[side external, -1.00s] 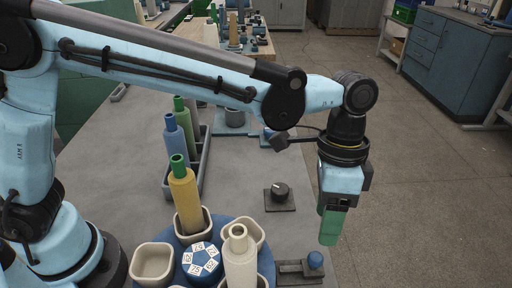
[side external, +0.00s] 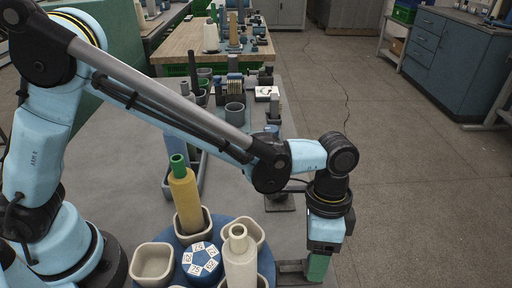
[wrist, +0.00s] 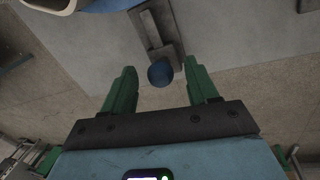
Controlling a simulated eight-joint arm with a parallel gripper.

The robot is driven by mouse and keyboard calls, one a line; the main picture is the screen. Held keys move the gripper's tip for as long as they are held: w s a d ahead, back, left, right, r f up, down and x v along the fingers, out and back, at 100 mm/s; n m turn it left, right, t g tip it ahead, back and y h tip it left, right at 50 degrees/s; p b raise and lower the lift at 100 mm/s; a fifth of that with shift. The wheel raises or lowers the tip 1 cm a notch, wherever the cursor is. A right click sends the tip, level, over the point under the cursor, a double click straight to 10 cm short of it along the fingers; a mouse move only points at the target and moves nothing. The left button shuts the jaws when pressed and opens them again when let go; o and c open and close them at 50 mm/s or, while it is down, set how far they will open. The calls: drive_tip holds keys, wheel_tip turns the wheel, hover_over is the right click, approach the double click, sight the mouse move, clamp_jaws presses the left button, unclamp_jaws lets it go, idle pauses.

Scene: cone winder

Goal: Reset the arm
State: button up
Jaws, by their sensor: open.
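My gripper (side external: 317,268) hangs pointing down at the right front edge of the grey table, over a small dark fixture with a bar (side external: 291,268). In the wrist view my gripper (wrist: 162,85) shows two green fingers spread apart with nothing between them. A blue round knob (wrist: 160,73) on the end of the fixture lies just ahead of the gap between the fingertips. The knob is hidden behind my gripper in the side view.
A blue turntable (side external: 222,240) carries cream cups, a yellow cone with a green top (side external: 185,200) and a cream cone (side external: 240,262). A grey rack (side external: 198,180) stands behind, partly hidden by my arm. Open floor (side external: 420,200) lies to the right.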

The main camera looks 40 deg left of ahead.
drive_tip(key=shift+w, duration=0.1)
drive_tip(key=shift+w+d+r, duration=0.2)
drive_tip(key=shift+r, duration=0.05)
wheel_tip(320, 180, up, 12)
drive_tip(key=w+a+f, duration=0.1)
drive_tip(key=w, duration=0.1)
drive_tip(key=f, duration=0.4)
drive_tip(key=s+f, duration=0.1)
drive_tip(key=f, duration=0.2)
drive_tip(key=s+d+f, duration=0.1)
drive_tip(key=f, duration=0.3)
drive_tip(key=shift+s+f, duration=0.1)
drive_tip(key=shift+f, duration=0.25)
drive_tip(key=s+a, duration=0.2)
drive_tip(key=shift+s+a+r, duration=0.1)
drive_tip(key=shift+s+a, duration=0.15)
drive_tip(key=shift+a, duration=0.05)
wheel_tip(320, 180, up, 12)
drive_tip(key=w+a, duration=0.2)
drive_tip(key=a+n+t, duration=0.7)
drive_tip(key=a+n, duration=0.2)
drive_tip(key=a, duration=1.3)
drive_tip(key=shift+s+a+f+n+t, duration=0.25)
drive_tip(key=shift+s+a+n+t, duration=0.1)
drive_tip(key=shift+n+t, duration=0.05)
